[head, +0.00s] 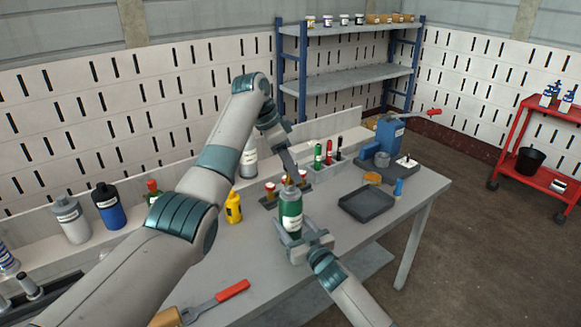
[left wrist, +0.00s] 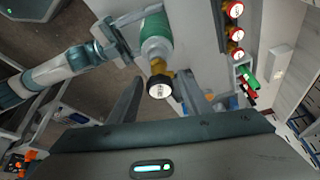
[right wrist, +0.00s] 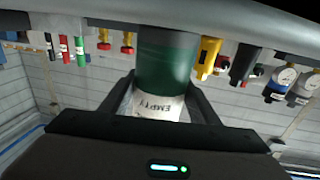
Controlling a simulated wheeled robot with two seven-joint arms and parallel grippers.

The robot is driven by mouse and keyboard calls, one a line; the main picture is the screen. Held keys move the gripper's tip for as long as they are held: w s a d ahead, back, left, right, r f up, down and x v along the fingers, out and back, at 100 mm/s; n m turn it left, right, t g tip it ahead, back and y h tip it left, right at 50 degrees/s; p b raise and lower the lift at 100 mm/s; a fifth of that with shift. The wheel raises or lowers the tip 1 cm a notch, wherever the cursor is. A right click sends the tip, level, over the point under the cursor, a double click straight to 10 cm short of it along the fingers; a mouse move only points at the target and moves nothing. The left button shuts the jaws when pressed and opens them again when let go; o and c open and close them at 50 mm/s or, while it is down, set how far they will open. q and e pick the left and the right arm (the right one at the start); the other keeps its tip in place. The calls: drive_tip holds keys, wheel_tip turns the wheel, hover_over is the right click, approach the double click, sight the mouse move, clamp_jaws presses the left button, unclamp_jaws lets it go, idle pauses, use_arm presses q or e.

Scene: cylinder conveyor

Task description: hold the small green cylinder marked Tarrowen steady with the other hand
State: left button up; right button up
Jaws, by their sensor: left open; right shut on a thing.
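A green cylinder (head: 291,212) with a pale band and a brass valve stands upright in my right gripper (head: 305,243), above the bench. In the right wrist view its white label (right wrist: 158,105) reads EMPTY, upside down; I cannot read the name Tarrowen. My right gripper's fingers are shut on its body from both sides. My left gripper (head: 290,168) is open just above the cylinder's top. In the left wrist view the valve with its round gauge (left wrist: 160,88) lies between or just beyond the open fingers; contact cannot be told.
The bench (head: 262,255) holds red-capped fittings (head: 270,188), a yellow bottle (head: 233,207), a black tray (head: 366,203), a blue press (head: 388,140) and a red-handled tool (head: 232,290). Small coloured cylinders (head: 329,152) stand in a rack behind. Bottles (head: 108,205) line the left ledge.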

use_arm(q)
drive_tip(key=shift+f, duration=0.1)
drive_tip(key=shift+f, duration=1.2)
clamp_jaws()
drive_tip(key=n+t, duration=0.1)
drive_tip(key=n, duration=0.2)
drive_tip(key=n+y, duration=0.1)
drive_tip(key=n, duration=0.2)
drive_tip(key=shift+t, duration=0.4)
